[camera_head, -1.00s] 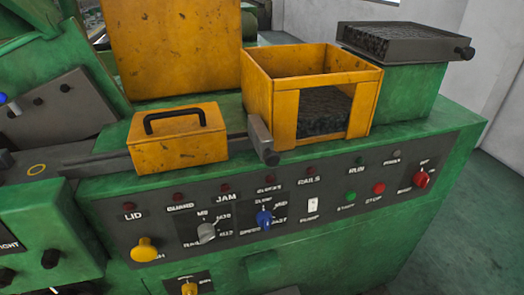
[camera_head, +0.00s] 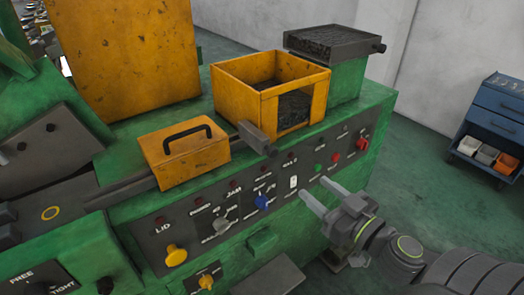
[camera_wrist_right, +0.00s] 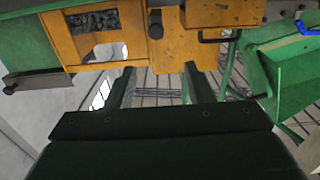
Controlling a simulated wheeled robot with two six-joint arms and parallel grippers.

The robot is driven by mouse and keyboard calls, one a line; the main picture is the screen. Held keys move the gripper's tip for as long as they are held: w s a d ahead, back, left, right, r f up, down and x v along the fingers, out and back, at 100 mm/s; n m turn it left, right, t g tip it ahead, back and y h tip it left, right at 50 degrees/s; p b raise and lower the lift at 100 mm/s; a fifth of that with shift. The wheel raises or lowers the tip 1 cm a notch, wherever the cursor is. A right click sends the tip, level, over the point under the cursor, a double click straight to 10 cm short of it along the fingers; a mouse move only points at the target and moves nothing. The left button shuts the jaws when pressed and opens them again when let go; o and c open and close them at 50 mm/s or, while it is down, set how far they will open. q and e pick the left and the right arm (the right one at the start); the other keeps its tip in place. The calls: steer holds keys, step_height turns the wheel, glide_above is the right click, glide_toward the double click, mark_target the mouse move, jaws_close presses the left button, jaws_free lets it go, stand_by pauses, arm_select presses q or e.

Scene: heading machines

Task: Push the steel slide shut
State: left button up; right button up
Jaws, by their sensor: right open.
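A grey steel slide bar (camera_head: 254,137) with a dark round knob on its near end sticks out toward me between the yellow handled cover and the open yellow box (camera_head: 239,102). It also shows in the right wrist view (camera_wrist_right: 155,19), at the top, above the gap between the fingers. My right gripper (camera_head: 313,187) is open and empty in front of the control panel, lower right of the bar and apart from it. Its fingers also show in the right wrist view (camera_wrist_right: 163,80). My left gripper is not in view.
A yellow cover (camera_head: 182,165) with a black handle lies left of the bar. A grey tray (camera_head: 331,44) with a side knob sits on the green block. Knobs and switches cover the front panel (camera_head: 225,216). A blue cabinet (camera_head: 492,120) stands right. Floor between is clear.

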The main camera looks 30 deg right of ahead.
steer(key=b, duration=0.6)
glide_toward(275, 153)
steer(key=w, duration=0.8)
steer(key=w+a+p, duration=0.1)
steer(key=w, duration=0.2)
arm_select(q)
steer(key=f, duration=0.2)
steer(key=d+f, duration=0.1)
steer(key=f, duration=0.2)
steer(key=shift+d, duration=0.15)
arm_select(e)
steer(key=shift+c, duration=0.3)
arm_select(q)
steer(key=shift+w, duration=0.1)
arm_select(e)
jaws_close()
